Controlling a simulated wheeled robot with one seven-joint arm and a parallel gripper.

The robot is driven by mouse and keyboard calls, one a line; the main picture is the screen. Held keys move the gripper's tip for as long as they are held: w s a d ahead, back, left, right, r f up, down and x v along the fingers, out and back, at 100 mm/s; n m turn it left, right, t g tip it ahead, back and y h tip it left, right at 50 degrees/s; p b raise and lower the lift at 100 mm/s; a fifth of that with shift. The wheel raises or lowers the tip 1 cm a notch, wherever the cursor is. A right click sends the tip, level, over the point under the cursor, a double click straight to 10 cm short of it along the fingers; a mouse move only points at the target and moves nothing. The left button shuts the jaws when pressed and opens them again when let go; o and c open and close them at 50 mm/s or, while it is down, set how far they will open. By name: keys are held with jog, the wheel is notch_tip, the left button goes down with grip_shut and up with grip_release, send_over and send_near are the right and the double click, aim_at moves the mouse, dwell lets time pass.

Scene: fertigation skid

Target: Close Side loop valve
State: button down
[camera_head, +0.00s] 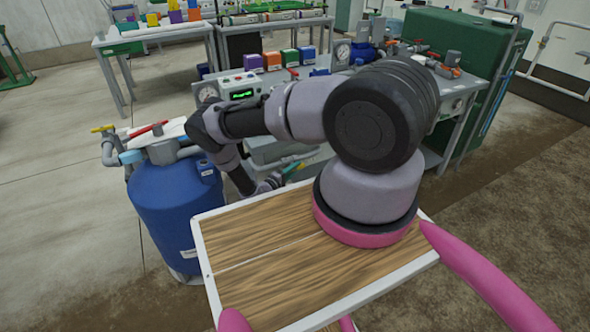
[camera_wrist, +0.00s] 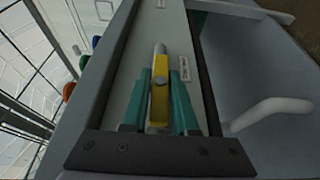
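In the wrist view, a yellow valve lever (camera_wrist: 160,88) with a grey tip lies lengthwise in the middle, pointing away from my gripper. The teal fingers of my gripper (camera_wrist: 160,98) stand on either side of it, with no clear gap, so they look shut on it. The valve body under the lever is hidden. Small labels (camera_wrist: 185,68) near it are too small to read, so the valve's name cannot be confirmed. In the head view, my gripper (camera_head: 291,170) is low beside the grey bench unit, and a bit of yellow shows at its fingertips.
A blue tank (camera_head: 180,215) stands at left, with a yellow-handled valve (camera_head: 103,128) and a red-handled valve (camera_head: 147,130) on top. A control box with a green display (camera_head: 242,95) is behind my arm. A green cabinet (camera_head: 470,45) stands right. Open floor lies far left.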

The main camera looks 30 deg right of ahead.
jog(key=shift+y, duration=0.3)
jog(key=m+g+y, duration=0.1)
jog(key=y, duration=0.2)
jog(key=m+y, duration=0.1)
jog(key=y, duration=0.1)
jog(key=g+y, duration=0.1)
jog(key=y, duration=0.2)
jog(key=shift+m, duration=0.4)
jog(key=m+y, duration=0.1)
jog(key=y, duration=0.3)
jog(key=shift+d+g, duration=0.15)
jog(key=shift+g, duration=0.15)
jog(key=shift+m+y, duration=0.3)
jog(key=shift+y, duration=1.8)
jog(key=c, duration=0.8)
grip_release()
jog(key=shift+o, duration=0.2)
